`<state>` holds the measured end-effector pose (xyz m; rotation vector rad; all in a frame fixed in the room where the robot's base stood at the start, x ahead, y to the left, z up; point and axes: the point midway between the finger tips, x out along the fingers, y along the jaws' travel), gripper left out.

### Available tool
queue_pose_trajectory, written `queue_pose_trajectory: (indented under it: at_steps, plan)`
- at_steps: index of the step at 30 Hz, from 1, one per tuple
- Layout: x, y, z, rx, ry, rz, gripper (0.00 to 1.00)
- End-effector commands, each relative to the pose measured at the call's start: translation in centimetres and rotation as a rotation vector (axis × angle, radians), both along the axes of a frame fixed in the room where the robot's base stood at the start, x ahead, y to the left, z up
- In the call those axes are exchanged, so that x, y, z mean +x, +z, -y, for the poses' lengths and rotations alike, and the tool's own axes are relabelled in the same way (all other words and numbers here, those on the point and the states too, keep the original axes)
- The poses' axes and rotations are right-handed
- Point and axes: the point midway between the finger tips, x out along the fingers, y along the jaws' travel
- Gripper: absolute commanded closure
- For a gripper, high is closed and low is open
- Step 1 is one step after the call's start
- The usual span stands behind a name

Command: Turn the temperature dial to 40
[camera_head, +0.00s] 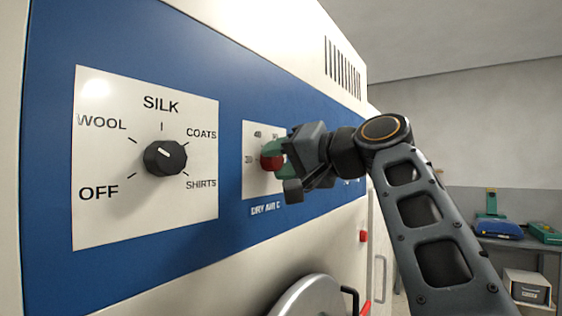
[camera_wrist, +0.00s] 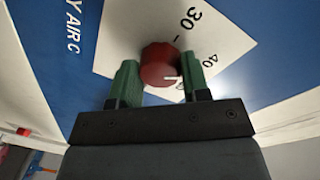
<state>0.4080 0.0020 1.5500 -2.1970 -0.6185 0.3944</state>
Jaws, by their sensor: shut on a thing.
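The temperature dial is a red knob (camera_head: 270,162) on a white square plate (camera_head: 250,178) marked "DRY AIR C". In the wrist view, the red dial (camera_wrist: 158,62) sits between the two green fingers of my gripper (camera_wrist: 160,80), one finger on each side. The gripper is shut on it. The right finger hides part of the scale there, so exact alignment cannot be told. The 30 label (camera_wrist: 194,20) and its tick show above. In the head view, my gripper (camera_head: 275,160) covers the dial's right side.
A black program dial (camera_head: 165,158) on a larger white plate is to the left, its pointer toward upper left. A round metal door (camera_head: 313,298) is below. A red button (camera_head: 363,236) is at lower right. A workbench (camera_head: 515,243) stands at far right.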

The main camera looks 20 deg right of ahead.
Motion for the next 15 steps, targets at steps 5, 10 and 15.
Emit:
queue_pose_trajectory:
  at_steps: [5,10,15]
  plan:
    - [0.03,-0.06,0.01,0.000,0.001,-0.002,0.81]
    - [0.03,-0.06,0.01,0.000,0.000,-0.002,0.49]
    - [0.02,-0.04,0.01,0.000,0.000,-0.002,0.33]
